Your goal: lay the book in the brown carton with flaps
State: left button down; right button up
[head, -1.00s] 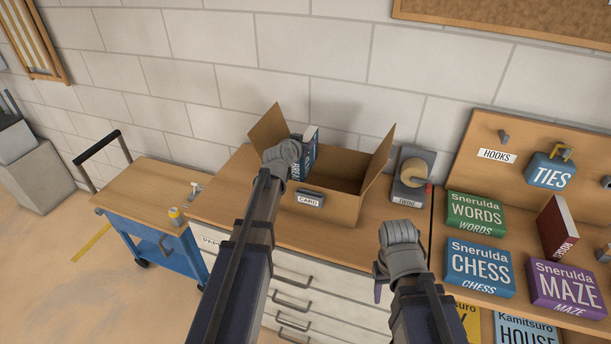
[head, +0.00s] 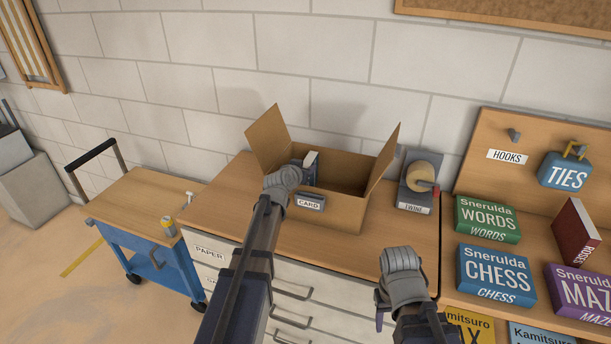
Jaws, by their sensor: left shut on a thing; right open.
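The brown carton with flaps (head: 340,211) stands open on the wooden top of a drawer cabinet, its side flaps spread and a CARD label on its front. My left gripper (head: 288,178) is at the carton's left front and is shut on a blue book (head: 311,167) with pale pages. The book is upright, partly down inside the left end of the carton. Its lower part is hidden by the gripper and the carton wall, so I cannot tell if it touches the bottom. My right gripper (head: 398,262) is open and empty, in front of the cabinet's right part.
A twine dispenser (head: 420,182) stands right of the carton. Game boxes such as CHESS (head: 494,273) and a dark red book (head: 575,232) are on the right shelf. A blue cart (head: 150,262) stands left. The cabinet top left of the carton is clear.

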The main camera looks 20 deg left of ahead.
pick_arm(q)
jog(key=shift+f, duration=0.15)
jog(key=shift+f, duration=0.15)
jog(key=shift+c, duration=2.4)
grip_release()
jog(key=shift+r, duration=0.2)
jog(key=shift+s+r+p, duration=0.2)
jog(key=shift+s+p, duration=0.1)
jog(key=shift+s, duration=0.05)
jog(key=p+v, duration=0.4)
jog(key=v, duration=0.7)
jog(key=shift+s, duration=0.15)
jog(key=shift+r, duration=0.1)
